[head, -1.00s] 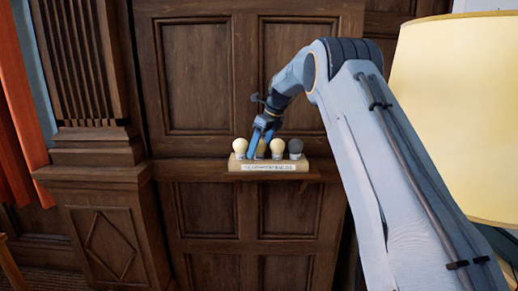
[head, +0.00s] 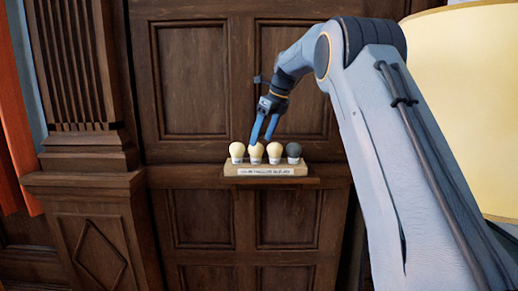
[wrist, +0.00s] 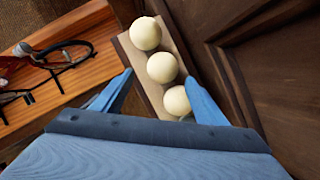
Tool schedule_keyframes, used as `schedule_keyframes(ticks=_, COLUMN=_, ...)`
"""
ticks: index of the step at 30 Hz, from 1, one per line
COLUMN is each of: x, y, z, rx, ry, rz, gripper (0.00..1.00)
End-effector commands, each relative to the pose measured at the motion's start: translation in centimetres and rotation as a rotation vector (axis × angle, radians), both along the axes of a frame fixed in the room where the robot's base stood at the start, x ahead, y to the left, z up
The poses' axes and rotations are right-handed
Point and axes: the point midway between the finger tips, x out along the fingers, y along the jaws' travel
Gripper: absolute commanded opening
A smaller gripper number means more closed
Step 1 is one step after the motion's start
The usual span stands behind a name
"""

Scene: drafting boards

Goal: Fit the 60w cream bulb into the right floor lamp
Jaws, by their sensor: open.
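A row of bulbs stands upright in a pale wooden holder (head: 265,171) with a label too small to read. Three are cream: a left one (head: 237,150), a second one (head: 256,152) and a third one (head: 274,152); a dark grey bulb (head: 293,152) is at the right end. I cannot tell which cream bulb is the 60w. My gripper (head: 264,140) is open and empty, pointing down just above the second and third bulbs. In the wrist view, cream bulbs (wrist: 162,67) show between and beyond my fingers (wrist: 159,77). The floor lamp's socket is not visible.
The holder sits on a narrow ledge (head: 310,180) against dark wood panelling. A large cream lampshade (head: 460,90) stands at the right, partly behind my arm.

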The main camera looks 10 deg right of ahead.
Motion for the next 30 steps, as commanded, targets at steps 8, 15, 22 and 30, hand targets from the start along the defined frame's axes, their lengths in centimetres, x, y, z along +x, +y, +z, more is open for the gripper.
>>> schedule_keyframes(ticks=8, x=0.3, y=0.5, z=-0.4, rx=0.000, ry=0.001, rz=0.000, gripper=0.66)
schedule_keyframes(ticks=15, x=1.0, y=1.1, z=-2.3, rx=-0.001, ry=0.001, rz=0.000, gripper=0.66)
schedule_keyframes(ticks=22, x=1.9, y=1.4, z=-4.7, rx=0.000, ry=0.002, rz=-0.001, gripper=0.66)
schedule_keyframes(ticks=30, x=2.6, y=2.0, z=-6.8, rx=0.000, ry=-0.001, rz=0.000, gripper=0.66)
